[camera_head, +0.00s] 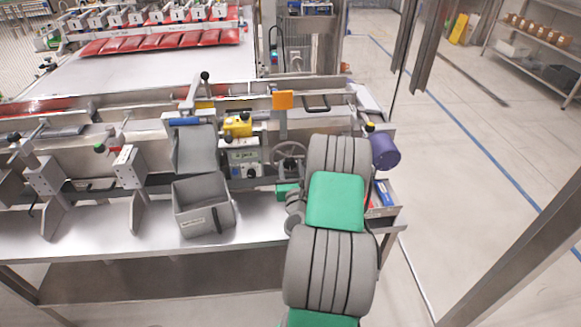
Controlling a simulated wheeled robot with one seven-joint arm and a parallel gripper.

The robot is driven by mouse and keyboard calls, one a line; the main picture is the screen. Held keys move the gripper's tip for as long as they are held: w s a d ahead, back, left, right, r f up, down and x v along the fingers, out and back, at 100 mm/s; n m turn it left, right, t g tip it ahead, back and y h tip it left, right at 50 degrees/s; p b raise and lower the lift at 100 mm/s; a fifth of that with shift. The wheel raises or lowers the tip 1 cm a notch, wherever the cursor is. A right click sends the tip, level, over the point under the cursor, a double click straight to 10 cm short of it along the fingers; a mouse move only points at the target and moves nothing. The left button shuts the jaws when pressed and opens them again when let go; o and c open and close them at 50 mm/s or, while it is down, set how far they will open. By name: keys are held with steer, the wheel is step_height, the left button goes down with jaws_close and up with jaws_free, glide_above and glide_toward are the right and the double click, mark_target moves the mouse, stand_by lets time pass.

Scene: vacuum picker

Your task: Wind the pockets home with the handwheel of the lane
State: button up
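The handwheel (290,154) is a grey spoked wheel on the front of the lane (75,155), just left of my arm's upper grey rings. Its upper rim and spokes show; its lower part is crowded by green and grey parts. My arm rises from the bottom of the view in green and grey sections and covers the area right of and below the wheel. My gripper's fingers do not show, so contact with the wheel cannot be seen. The pockets cannot be clearly made out.
A control box (244,163) with a knob and a yellow part (238,125) sit left of the wheel. A grey open bin (203,210) stands on the front shelf. An orange plate (283,100) rises behind. Red packs (160,42) lie at the back.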

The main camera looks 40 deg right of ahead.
jaws_close()
